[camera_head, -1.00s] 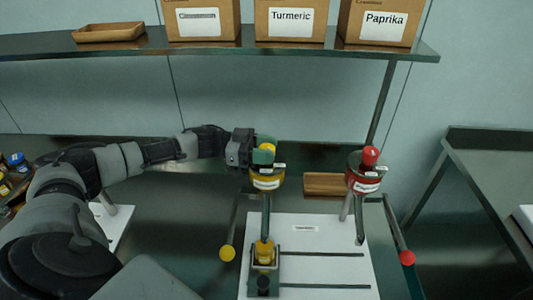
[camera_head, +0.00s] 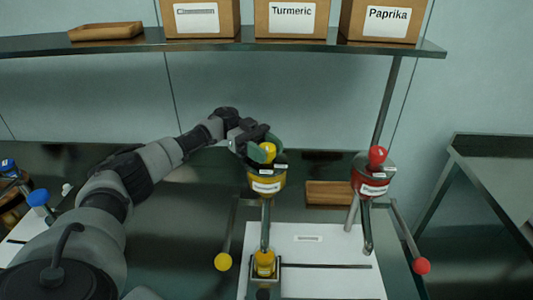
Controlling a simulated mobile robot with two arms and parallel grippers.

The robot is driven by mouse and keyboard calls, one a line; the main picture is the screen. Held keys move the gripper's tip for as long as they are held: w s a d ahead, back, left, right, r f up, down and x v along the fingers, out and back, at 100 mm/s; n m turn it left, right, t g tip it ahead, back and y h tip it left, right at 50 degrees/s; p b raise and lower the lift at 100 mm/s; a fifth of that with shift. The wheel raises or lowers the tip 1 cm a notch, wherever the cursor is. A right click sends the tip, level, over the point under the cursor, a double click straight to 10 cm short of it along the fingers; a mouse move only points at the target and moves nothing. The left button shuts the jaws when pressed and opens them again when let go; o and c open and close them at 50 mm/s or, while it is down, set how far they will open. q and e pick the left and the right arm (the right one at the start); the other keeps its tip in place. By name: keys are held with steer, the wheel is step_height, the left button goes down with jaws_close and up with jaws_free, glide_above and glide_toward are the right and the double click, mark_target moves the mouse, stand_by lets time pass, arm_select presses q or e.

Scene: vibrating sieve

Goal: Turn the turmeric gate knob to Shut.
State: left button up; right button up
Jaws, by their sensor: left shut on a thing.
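The yellow turmeric hopper (camera_head: 267,185) stands in the middle, with a white label on its front and small labels near its rim. A yellow round knob (camera_head: 268,151) shows at its top. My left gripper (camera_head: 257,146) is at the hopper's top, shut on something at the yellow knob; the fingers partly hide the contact. A spout (camera_head: 266,225) runs down from the hopper to a small yellow container (camera_head: 264,262) in a holder on the white board. The small gate labels are too small to read. My right gripper is not in view.
A red hopper (camera_head: 373,182) with a red knob stands to the right. Rods with a yellow ball (camera_head: 223,261) and a red ball (camera_head: 421,266) flank the white board (camera_head: 325,285). A shelf (camera_head: 230,46) with labelled boxes spans above. A wooden tray (camera_head: 330,193) lies behind.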

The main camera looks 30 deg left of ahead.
arm_select(q)
steer(key=shift+g, duration=0.3)
steer(key=o, duration=0.9)
steer(key=shift+d, duration=0.1)
